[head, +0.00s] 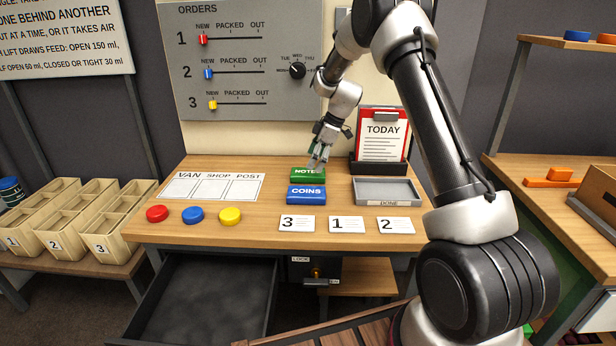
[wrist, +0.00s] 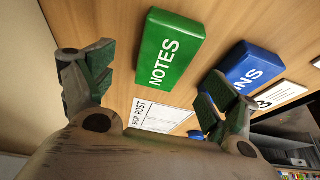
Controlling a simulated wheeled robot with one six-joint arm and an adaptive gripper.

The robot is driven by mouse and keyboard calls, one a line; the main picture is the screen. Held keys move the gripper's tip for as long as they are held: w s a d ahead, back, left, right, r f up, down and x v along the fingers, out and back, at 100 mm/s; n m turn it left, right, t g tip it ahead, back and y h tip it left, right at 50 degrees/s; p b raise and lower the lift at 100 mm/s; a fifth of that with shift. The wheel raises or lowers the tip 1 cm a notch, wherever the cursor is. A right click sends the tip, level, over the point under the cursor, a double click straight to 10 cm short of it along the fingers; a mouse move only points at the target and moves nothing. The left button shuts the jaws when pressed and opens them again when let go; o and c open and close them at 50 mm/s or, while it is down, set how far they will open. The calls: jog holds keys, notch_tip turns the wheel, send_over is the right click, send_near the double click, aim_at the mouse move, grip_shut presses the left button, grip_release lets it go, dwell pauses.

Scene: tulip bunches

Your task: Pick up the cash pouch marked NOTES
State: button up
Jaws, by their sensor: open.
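The green cash pouch marked NOTES (head: 307,175) lies flat on the wooden desk, just behind the blue pouch marked COINS (head: 306,195). In the wrist view the NOTES pouch (wrist: 168,50) shows whole, ahead of my gripper and between its two fingers across the picture. My gripper (head: 320,158) is at the back edge of the NOTES pouch in the head view, fingers pointing down. In the wrist view my gripper (wrist: 150,88) is open and empty, its green-padded fingers wide apart. The COINS pouch (wrist: 250,68) is partly behind the right finger.
A grey DONE tray (head: 387,203) and a red clipboard marked TODAY (head: 382,135) stand to the right. Number cards (head: 346,224) and coloured discs (head: 193,214) lie along the front. A VAN SHOP POST sheet (head: 212,187) lies left. An open drawer (head: 205,300) juts out below.

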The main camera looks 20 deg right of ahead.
aim_at(308, 172)
jog(key=x, duration=0.4)
jog(key=shift+s+a+f, duration=0.1)
jog(key=shift+a+f, duration=0.1)
jog(key=shift+a, duration=0.05)
jog(key=c, duration=1.2)
jog(key=shift+r, duration=0.1)
jog(key=shift+c, duration=0.2)
